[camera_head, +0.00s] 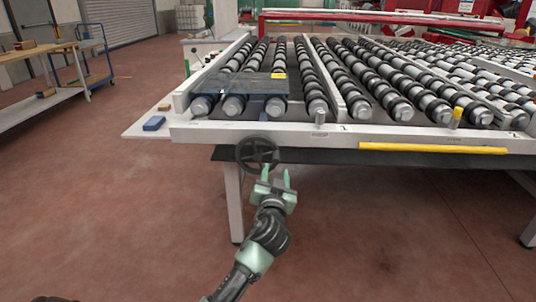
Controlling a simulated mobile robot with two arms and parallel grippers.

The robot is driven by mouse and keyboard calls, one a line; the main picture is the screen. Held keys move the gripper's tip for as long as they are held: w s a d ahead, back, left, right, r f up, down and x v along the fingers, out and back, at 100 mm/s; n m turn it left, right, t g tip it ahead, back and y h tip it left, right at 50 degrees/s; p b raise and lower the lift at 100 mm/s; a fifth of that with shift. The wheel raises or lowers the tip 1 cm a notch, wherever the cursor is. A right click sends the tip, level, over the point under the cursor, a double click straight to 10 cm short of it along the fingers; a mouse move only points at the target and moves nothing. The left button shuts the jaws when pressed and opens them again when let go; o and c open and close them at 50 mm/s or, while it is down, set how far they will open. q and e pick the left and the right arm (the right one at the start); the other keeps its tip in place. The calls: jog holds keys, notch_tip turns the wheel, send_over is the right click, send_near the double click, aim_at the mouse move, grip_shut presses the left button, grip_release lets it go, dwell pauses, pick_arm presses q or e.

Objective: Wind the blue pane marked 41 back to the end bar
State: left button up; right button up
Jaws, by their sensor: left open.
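The blue pane (236,84) lies flat across the rollers at the left of the roller table (335,132). A small yellow tag (278,76) is at its right end; a number cannot be read at this size. A dark handwheel (257,153) with spokes sits under the table's front edge. My left gripper (276,176) is open, just below and right of the handwheel. Its fingertips point up close to the rim; I cannot tell whether they touch it. My right gripper is not in view. I cannot tell which bar is the end bar.
A blue block (154,123) lies on the ledge at the table's front left. A yellow bar (432,148) runs along the front edge, and a yellow peg (456,114) stands at the right. A table leg (233,203) is left of my arm. The floor in front is clear.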

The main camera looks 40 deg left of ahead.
aim_at(276, 164)
pick_arm(q)
jog(key=shift+w+a+r, duration=0.15)
jog(key=shift+a, duration=0.05)
jog(key=x, duration=0.6)
jog(key=shift+w+a, duration=0.25)
jog(key=shift+w, duration=0.25)
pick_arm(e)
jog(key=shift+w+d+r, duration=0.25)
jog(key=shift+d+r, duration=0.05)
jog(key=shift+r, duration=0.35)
pick_arm(q)
grip_shut()
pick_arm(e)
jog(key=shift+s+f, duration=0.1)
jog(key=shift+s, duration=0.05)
